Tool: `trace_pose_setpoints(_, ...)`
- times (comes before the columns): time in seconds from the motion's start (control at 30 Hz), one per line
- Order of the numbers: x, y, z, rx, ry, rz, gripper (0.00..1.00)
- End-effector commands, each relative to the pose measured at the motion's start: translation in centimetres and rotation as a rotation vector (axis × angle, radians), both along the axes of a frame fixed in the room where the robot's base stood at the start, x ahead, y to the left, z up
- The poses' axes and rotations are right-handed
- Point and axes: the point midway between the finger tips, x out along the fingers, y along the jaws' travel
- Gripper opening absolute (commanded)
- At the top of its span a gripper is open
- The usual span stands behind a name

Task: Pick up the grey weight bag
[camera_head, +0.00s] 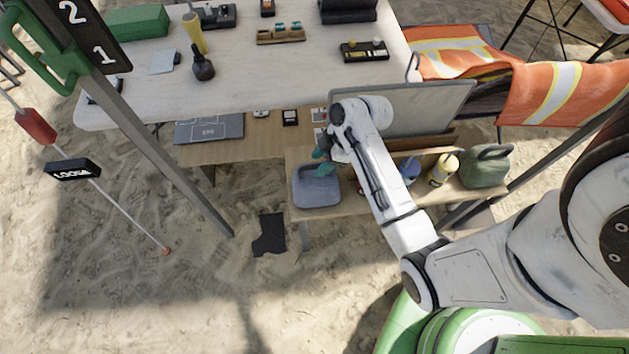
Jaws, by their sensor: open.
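A grey-blue bag (316,190), which looks like the grey weight bag, sits on the front left end of the low wooden shelf. My gripper (321,163), with teal fingers, is open at the bag's upper edge, by its top. The arm comes in from the right and the fingers point down and left. The fingers overlap the top of the bag in the picture. I cannot tell whether they touch it or hover just above it.
A green bag (485,166), a yellow bottle (442,170) and a blue item (410,170) stand right on the shelf. A grey panel (425,108) leans behind my arm. The white table (250,85) is above. A post (165,165) stands left. Open sand lies in front.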

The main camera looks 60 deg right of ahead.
Motion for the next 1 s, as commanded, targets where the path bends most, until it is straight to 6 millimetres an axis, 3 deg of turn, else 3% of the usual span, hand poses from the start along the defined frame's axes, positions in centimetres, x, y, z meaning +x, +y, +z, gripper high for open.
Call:
trace_pose_setpoints(0.43, 1.8, 1.0, -4.4, 0.0, 0.003, 0.001, 0.48)
trace_pose_setpoints(0.73, 2.1, 1.2, -4.9, -0.002, 0.001, 0.0, 0.48)
trace_pose_setpoints(1.0, 2.0, 1.2, -4.8, -0.001, 0.001, 0.0, 0.24)
